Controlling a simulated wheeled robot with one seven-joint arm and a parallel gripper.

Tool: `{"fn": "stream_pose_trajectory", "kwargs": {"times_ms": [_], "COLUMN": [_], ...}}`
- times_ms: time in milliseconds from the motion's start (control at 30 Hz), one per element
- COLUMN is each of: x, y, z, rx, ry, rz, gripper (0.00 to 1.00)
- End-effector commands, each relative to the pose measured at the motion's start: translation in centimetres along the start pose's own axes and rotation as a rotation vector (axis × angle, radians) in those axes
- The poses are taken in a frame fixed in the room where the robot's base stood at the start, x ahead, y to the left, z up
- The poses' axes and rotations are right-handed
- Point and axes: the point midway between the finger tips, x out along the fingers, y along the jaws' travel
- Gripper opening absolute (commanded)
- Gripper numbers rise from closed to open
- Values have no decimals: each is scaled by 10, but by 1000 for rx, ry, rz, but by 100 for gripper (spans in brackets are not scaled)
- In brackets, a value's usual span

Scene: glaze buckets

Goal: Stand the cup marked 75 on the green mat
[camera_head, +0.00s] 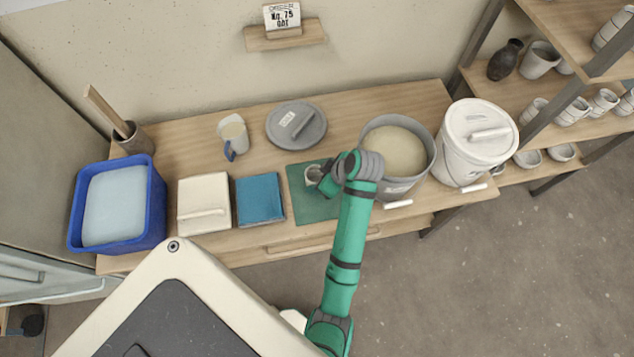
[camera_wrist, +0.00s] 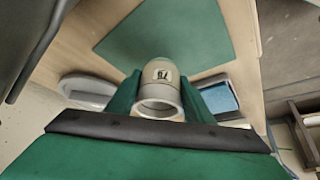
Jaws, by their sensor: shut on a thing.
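A pale grey cup (camera_head: 313,174) with a dark-marked label reading 75 is held in my gripper (camera_head: 322,180) over the green mat (camera_head: 312,207). In the wrist view the cup (camera_wrist: 160,88) sits between the two green fingers, with its round opening towards the camera and the label on its side. The green mat (camera_wrist: 165,38) lies beyond the cup there and looks bare. My gripper is shut on the cup. I cannot tell whether the cup touches the mat. My wrist hides part of the mat's right side in the head view.
A grey bucket of glaze (camera_head: 395,150) stands close to the right of the mat, with a lidded white bucket (camera_head: 475,145) beyond. A grey lid (camera_head: 296,125) lies behind. A blue cloth-like block (camera_head: 259,199) lies left. A card reading No. 75 (camera_head: 283,17) stands on a wall shelf.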

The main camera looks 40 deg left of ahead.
Motion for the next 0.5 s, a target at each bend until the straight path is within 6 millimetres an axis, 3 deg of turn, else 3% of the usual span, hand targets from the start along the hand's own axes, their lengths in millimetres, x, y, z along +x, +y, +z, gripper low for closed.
{"fn": "stream_pose_trajectory", "kwargs": {"times_ms": [233, 500], "x": [29, 32], "y": [1, 0], "z": [14, 14], "rx": [6, 0], "ry": [-1, 0], "rz": [0, 0], "gripper": [16, 16]}}
